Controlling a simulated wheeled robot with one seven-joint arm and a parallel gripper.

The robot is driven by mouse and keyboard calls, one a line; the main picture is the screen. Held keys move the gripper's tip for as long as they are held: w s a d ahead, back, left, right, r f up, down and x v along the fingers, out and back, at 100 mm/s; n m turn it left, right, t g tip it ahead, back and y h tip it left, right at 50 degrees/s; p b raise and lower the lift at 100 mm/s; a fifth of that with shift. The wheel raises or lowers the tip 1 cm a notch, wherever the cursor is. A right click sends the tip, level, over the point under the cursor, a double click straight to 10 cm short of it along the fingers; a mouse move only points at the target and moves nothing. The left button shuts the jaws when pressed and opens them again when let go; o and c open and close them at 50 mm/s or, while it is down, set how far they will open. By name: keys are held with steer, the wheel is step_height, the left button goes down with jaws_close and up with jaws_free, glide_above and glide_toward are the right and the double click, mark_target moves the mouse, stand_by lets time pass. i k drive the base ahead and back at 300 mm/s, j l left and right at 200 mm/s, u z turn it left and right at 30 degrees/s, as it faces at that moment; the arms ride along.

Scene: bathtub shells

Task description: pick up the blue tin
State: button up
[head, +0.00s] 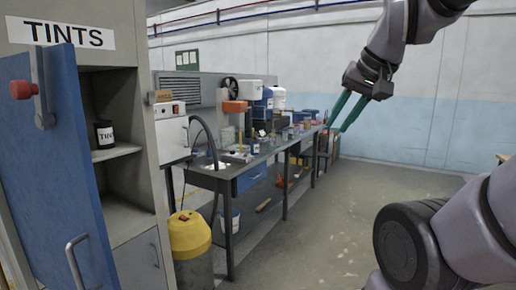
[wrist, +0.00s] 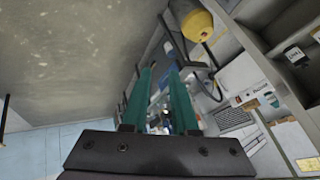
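My gripper (head: 337,128) is raised in front of the pale wall, to the right of the workbench. Its two teal fingers stand apart with nothing between them; the wrist view (wrist: 160,72) shows the gap too. I cannot clearly pick out a blue tin. Small blue and white items (head: 265,106) stand among the clutter on the bench, too small to identify. A dark tin with a white label (head: 105,134) stands on the cabinet shelf at left; it also shows in the wrist view (wrist: 294,56). My gripper is far from both.
The grey cabinet's blue door (head: 45,170) hangs open at left. A long workbench (head: 225,181) runs along the wall, with tools and containers on it. A yellow-topped drum (head: 190,235) stands before it. The floor (head: 315,225) to the right of the bench is clear.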

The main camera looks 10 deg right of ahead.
mark_target(254, 146)
steer(key=i+l, duration=0.2)
steer(key=i, duration=0.35)
steer(key=i+l, duration=0.2)
steer(key=i, duration=0.35)
steer(key=i+l, duration=0.15)
steer(key=i, duration=0.45)
steer(key=i+l, duration=0.2)
steer(key=i, duration=0.35)
steer(key=i+l, duration=0.2)
steer(key=i, duration=0.35)
steer(key=i+l, duration=0.2)
steer(key=i, duration=0.35)
